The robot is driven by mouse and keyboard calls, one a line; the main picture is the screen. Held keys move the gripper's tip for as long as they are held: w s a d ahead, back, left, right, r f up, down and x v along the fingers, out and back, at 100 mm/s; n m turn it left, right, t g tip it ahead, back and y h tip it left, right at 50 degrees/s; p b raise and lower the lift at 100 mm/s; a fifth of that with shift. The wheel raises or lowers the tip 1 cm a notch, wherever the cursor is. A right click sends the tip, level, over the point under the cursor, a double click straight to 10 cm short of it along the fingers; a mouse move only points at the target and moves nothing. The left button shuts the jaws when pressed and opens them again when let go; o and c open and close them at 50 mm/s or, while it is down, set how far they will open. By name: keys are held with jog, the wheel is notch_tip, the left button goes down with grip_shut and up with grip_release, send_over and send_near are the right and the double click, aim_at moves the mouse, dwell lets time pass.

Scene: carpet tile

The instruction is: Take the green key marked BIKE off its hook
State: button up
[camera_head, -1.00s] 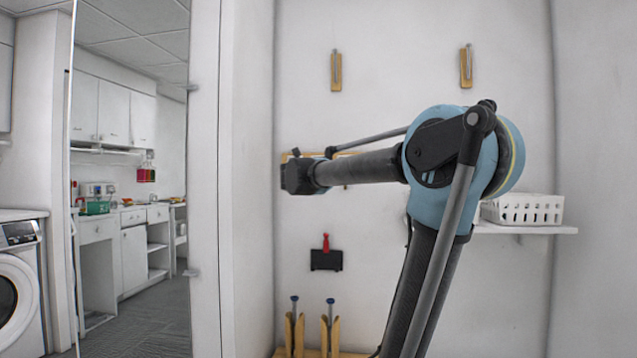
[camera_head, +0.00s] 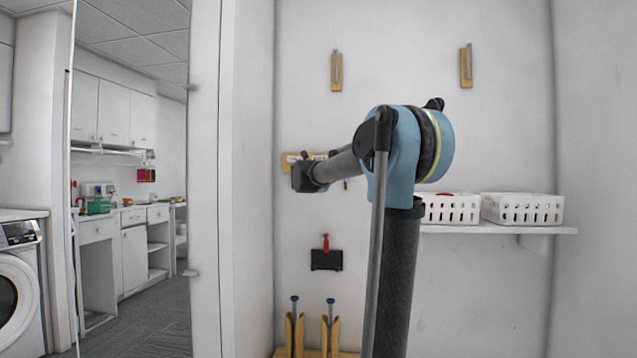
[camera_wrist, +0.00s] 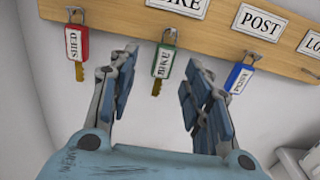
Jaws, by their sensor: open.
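The green key tag marked BIKE (camera_wrist: 164,61) hangs from a hook on the wooden key board (camera_wrist: 215,32) in the wrist view, with its brass key pointing down. My gripper (camera_wrist: 160,74) is open, with one finger on each side of the green tag in the picture. I cannot tell whether the fingers are level with the tag in depth, and nothing is gripped. In the head view, my arm partly covers the key board (camera_head: 291,158); the green key and my gripper cannot be made out there.
A red SHED key (camera_wrist: 76,43) hangs left of the green one, and a blue POST key (camera_wrist: 239,77) hangs right. White baskets (camera_head: 522,208) stand on a wall shelf (camera_head: 500,229).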

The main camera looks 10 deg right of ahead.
jog(key=x, duration=0.4)
jog(key=shift+d, duration=0.2)
jog(key=c, duration=1.1)
jog(key=shift+o, duration=0.2)
